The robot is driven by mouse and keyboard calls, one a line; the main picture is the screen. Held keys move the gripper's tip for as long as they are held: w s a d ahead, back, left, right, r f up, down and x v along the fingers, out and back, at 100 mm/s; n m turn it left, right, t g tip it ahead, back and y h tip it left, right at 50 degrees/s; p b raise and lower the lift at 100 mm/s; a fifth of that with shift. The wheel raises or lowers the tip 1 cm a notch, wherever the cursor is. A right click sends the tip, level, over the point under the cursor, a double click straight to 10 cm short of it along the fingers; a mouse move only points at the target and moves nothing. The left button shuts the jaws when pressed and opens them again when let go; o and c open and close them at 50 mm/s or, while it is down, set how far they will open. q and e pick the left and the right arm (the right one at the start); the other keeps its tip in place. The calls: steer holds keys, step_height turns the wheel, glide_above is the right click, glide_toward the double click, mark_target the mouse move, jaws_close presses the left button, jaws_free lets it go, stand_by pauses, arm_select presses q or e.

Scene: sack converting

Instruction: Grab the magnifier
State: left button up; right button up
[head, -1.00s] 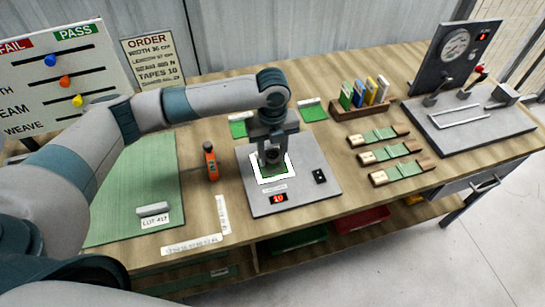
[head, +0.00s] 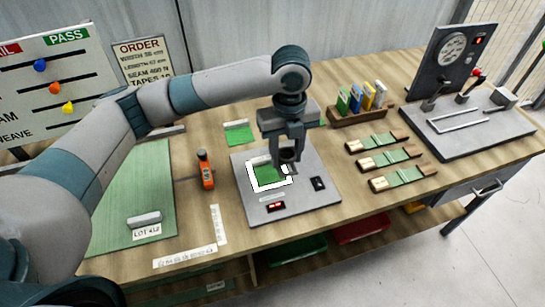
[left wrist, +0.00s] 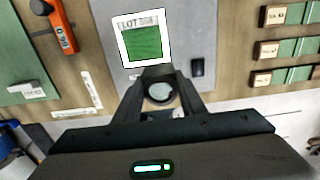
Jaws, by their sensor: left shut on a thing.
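The magnifier (left wrist: 160,92) is a small dark round piece with a pale lens, held between the fingertips of my left gripper (left wrist: 160,76) in the left wrist view. In the head view the magnifier (head: 287,155) shows small and dark at the fingertips of the left gripper (head: 288,148). The gripper is shut on it, over the right part of a grey scale plate (head: 318,200). A green swatch (head: 266,173) in a white frame lies on the plate beside it. I cannot tell the exact gap between magnifier and plate. My right gripper is not in view.
Green strips with wooden ends (head: 384,160) lie to the right. A rack of coloured cards (head: 360,115) and a gauge machine (head: 470,115) are behind.

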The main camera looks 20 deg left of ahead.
arm_select(q)
steer(key=s+d+r+b, duration=0.1)
steer(key=s+d+r, duration=0.1)
steer(key=d, duration=0.3)
steer(key=shift+s+d+r, duration=0.2)
steer(key=shift+d+r, duration=0.1)
steer(key=shift+r, duration=0.55)
steer(key=shift+w+d, duration=0.1)
